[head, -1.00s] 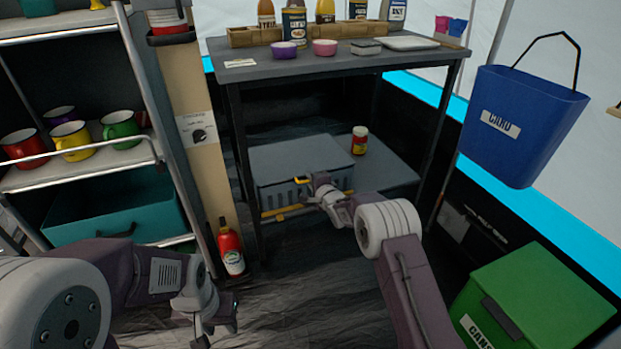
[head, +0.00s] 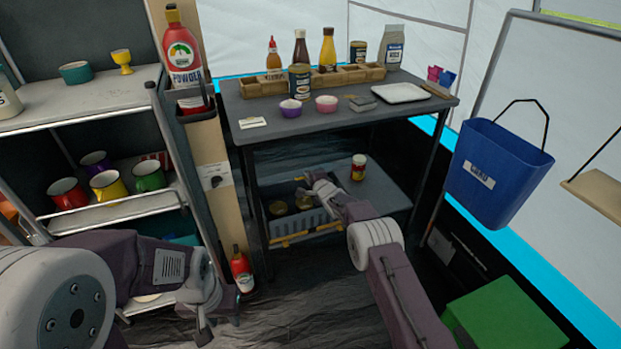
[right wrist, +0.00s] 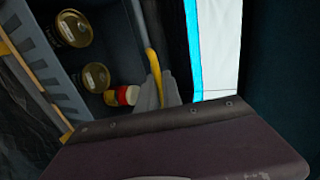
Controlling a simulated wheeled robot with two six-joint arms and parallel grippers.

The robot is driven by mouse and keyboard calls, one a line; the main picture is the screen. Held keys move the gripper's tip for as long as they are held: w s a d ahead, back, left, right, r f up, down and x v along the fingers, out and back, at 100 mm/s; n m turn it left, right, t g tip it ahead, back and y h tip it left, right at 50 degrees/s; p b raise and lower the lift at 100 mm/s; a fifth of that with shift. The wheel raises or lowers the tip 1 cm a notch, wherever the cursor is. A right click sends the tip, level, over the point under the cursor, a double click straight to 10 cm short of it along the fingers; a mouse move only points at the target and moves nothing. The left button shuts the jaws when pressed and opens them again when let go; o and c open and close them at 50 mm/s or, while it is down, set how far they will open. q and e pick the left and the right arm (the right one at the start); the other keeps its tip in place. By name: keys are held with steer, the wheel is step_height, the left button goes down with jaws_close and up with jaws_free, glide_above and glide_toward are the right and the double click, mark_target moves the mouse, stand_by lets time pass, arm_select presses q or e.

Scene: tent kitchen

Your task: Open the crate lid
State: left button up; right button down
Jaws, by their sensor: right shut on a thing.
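The grey-blue crate (head: 302,226) sits on the table's lower shelf with its top open. Gold-topped cans (head: 278,208) show inside it, and also in the right wrist view (right wrist: 73,28). The lid (right wrist: 172,40) is raised, seen nearly edge-on in the right wrist view, with a yellow handle (right wrist: 152,62) on it. My right gripper (head: 313,182) is above the crate's right part, shut on the lid's handle; its fingers partly hide the grip. My left gripper (head: 220,320) hangs empty and open at the lower left, far from the crate.
The table top (head: 340,119) above carries bottles and bowls. A red bottle (head: 241,270) stands on the floor by the post. A blue bin (head: 497,175) and green box (head: 507,318) are at right.

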arm_select(q)
steer(key=shift+r+p, duration=0.45)
steer(key=shift+r, duration=0.3)
arm_select(e)
steer(key=shift+w+a+r, duration=0.15)
steer(key=shift+w+r, duration=0.2)
steer(key=shift+r, duration=0.25)
steer(key=c, duration=1.5)
jaws_free()
steer(key=shift+s, duration=0.1)
arm_select(q)
steer(key=shift+s, duration=0.1)
arm_select(e)
steer(key=shift+f, duration=0.1)
arm_select(q)
steer(key=shift+r, duration=0.15)
